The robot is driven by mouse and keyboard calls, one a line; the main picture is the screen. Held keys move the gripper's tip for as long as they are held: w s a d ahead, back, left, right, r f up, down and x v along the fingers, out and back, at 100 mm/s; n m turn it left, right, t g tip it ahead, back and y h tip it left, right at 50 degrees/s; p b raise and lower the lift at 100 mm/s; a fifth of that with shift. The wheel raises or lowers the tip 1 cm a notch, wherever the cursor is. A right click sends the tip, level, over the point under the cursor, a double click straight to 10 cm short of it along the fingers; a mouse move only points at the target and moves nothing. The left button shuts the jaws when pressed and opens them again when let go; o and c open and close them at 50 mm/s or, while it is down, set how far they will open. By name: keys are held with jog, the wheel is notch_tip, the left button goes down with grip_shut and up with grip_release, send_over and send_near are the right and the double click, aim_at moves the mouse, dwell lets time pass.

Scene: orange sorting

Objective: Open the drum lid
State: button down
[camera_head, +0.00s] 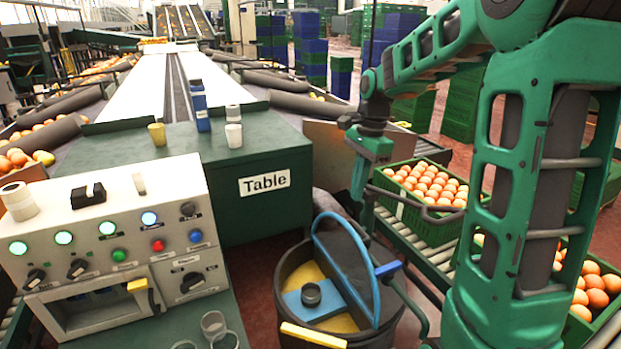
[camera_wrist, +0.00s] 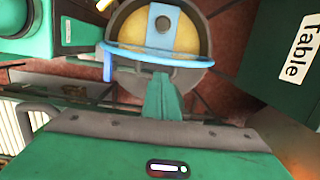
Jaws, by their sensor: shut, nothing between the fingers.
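The drum (camera_head: 281,283) is a dark round bin on the floor in front of the table. Its lid (camera_head: 341,262) is a dark half-disc with a blue curved rim, standing tilted up over the right side. The left part of the top is open, showing a yellow inside (camera_head: 305,276) and a blue piece with a dark round knob (camera_head: 312,294). My gripper (camera_head: 358,196) is shut and empty, pointing down above the drum's far right side. In the wrist view, my fingers (camera_wrist: 162,90) lie close to the blue rim (camera_wrist: 160,55); I cannot tell whether they touch.
A green table (camera_head: 262,215) stands behind the drum, with cups and a blue bottle (camera_head: 201,108). A control panel (camera_head: 110,235) is at the left. Crates of oranges (camera_head: 425,185) sit on a roller conveyor (camera_head: 428,262) at the right. Red floor shows between.

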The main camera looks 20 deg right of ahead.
jog(key=s+d+r+n+h, duration=0.1)
jog(key=s+n, duration=0.4)
jog(key=s, duration=0.8)
jog(key=shift+s+d, duration=0.4)
jog(key=c, duration=2.4)
grip_release()
jog(key=s+f+n, duration=0.1)
jog(key=s+n, duration=0.1)
jog(key=s, duration=0.2)
jog(key=s+f+n, duration=0.1)
jog(key=s+n, duration=0.1)
jog(key=s, duration=0.3)
jog(key=s+f+n, duration=0.1)
jog(key=s, duration=0.4)
jog(key=shift+s+d+f+n, duration=0.15)
jog(key=shift+d+f+n, duration=0.1)
jog(key=shift+n, duration=0.15)
jog(key=o, duration=0.4)
jog(key=shift+s+f, duration=0.1)
jog(key=shift+s, duration=0.15)
jog(key=shift+c, duration=0.2)
